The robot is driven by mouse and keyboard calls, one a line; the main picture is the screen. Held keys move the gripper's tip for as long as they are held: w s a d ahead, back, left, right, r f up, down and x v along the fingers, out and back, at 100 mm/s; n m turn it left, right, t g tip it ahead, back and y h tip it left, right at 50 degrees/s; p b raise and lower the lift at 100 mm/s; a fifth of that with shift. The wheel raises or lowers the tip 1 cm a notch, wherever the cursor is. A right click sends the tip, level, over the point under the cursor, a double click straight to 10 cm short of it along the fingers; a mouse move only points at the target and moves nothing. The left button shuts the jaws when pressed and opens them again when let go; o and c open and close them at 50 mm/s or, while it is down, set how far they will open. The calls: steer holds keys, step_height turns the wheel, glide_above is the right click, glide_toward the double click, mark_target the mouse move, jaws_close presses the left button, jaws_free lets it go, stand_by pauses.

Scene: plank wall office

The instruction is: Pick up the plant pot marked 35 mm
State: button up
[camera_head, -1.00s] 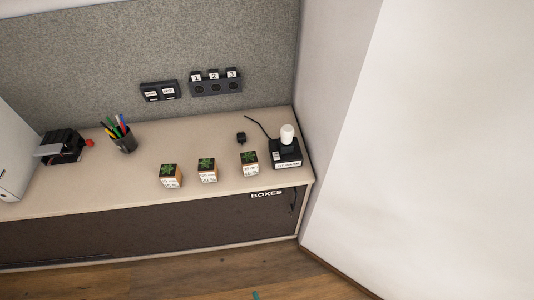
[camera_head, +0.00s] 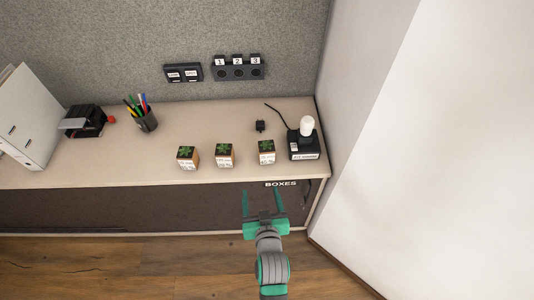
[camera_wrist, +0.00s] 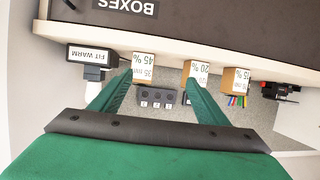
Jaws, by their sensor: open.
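Three small cube-shaped plant pots with green plants and white labels stand in a row on the cabinet top. The right pot (camera_head: 266,153) shows at left in the upside-down wrist view (camera_wrist: 144,68), where its label seems to read 35 mm, 45 %. The middle pot (camera_head: 225,155) shows 20 % in the wrist view (camera_wrist: 196,70). The left pot (camera_head: 187,158) also shows in the wrist view (camera_wrist: 236,80), its label hard to read. My gripper (camera_head: 262,200) is open and empty, in front of the cabinet, apart from the pots.
A black device with a white bulb (camera_head: 305,143) stands right of the right pot, near the side wall. A small black plug (camera_head: 260,126) lies behind. A pen cup (camera_head: 146,119) and binder (camera_head: 27,117) stand left. The cabinet front (camera_head: 130,208) is below.

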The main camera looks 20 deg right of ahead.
glide_toward(267, 150)
steer(key=w, duration=0.2)
steer(key=x, duration=0.4)
steer(key=shift+d+f, duration=0.2)
steer(key=shift+d, duration=0.05)
steer(key=shift+f+x, duration=0.15)
steer(key=shift+x, duration=1.35)
steer(key=shift+f+x, duration=0.15)
steer(key=shift+x, duration=1.35)
steer(key=shift+s, duration=0.15)
steer(key=c, duration=1.2)
steer(key=shift+c, duration=0.9)
steer(key=shift+r, duration=0.15)
